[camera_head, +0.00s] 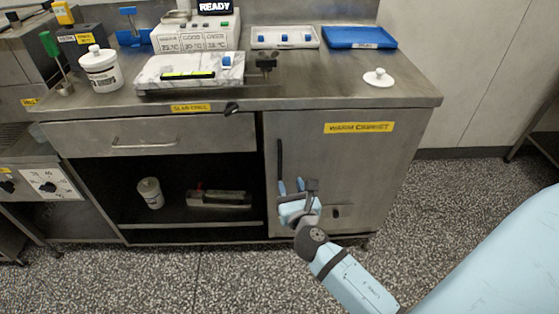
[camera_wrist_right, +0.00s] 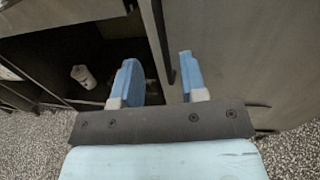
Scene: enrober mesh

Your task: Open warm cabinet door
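The warm cabinet door (camera_head: 345,165) is a grey steel panel below the counter's right side, under a yellow "WARM CABINET" label (camera_head: 359,127). It looks closed. Its black upright bar handle (camera_head: 280,158) runs along the door's left side, and it also shows in the right wrist view (camera_wrist_right: 166,50). My right gripper (camera_head: 291,186) is in front of the handle's lower end. In the right wrist view its two blue fingers (camera_wrist_right: 160,78) are spread, with the handle's line between them. I cannot tell whether they touch it. My left gripper is not in view.
Left of the door is an open shelf bay with a white tub (camera_head: 150,193) and a dark long item (camera_head: 219,199). A drawer (camera_head: 150,140) is above it. The counter (camera_head: 330,92) holds trays, a marble slab and a white lidded pot. The speckled floor (camera_head: 420,190) right of the cabinet is clear.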

